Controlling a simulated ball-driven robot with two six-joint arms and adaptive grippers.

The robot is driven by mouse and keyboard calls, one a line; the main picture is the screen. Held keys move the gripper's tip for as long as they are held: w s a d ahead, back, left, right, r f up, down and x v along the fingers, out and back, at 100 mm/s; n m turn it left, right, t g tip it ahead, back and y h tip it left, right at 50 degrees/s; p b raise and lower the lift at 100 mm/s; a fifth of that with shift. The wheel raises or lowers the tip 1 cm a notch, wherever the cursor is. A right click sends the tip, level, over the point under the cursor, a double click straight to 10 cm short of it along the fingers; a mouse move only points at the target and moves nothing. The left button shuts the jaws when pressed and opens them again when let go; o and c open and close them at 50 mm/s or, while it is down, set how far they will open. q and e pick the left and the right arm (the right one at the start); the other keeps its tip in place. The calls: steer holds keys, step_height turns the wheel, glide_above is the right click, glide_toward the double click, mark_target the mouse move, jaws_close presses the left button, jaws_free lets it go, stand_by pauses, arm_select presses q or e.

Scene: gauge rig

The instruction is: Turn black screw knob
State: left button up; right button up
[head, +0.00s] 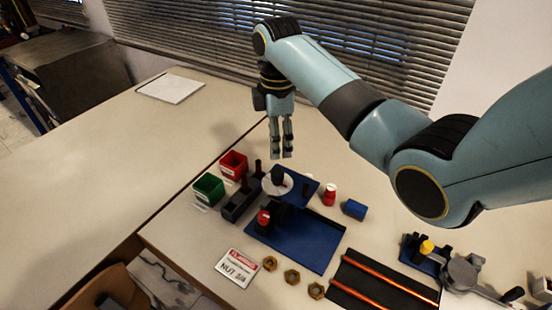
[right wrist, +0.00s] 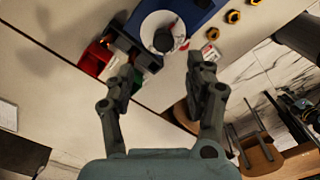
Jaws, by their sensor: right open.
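The gauge rig has a blue base plate (head: 300,245) and a raised blue plate with a white round dial (head: 268,188). A black knob (head: 278,173) stands on the dial. In the right wrist view the black knob (right wrist: 163,40) shows against the white dial (right wrist: 150,22), just beyond the gap between my fingers. My right gripper (head: 282,155) points down above and behind the knob, apart from it. Its two fingers are spread and empty in the right wrist view (right wrist: 163,72). My left gripper is not in view.
A red bin (head: 233,162) and a green bin (head: 208,188) stand left of the rig. A red-topped part (head: 329,195) and a blue part (head: 354,209) stand right. Several brass nuts (head: 292,277), a sign (head: 237,267) and copper rods (head: 385,280) lie in front. The table's left side is mostly clear.

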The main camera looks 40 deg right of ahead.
glide_above(277, 172)
steer(key=f, duration=0.4)
steer(key=shift+s+f, duration=0.15)
steer(key=shift+s, duration=0.05)
steer(key=f, duration=0.3)
steer(key=shift+w+f, duration=0.15)
steer(key=shift+w, duration=0.05)
steer(key=shift+f, duration=1.2)
steer(key=c, duration=0.4)
jaws_close()
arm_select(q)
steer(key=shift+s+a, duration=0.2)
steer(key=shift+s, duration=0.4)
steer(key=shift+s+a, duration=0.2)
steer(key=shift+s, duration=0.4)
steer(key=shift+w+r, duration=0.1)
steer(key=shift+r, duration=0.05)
arm_select(e)
steer(key=shift+m, duration=0.3)
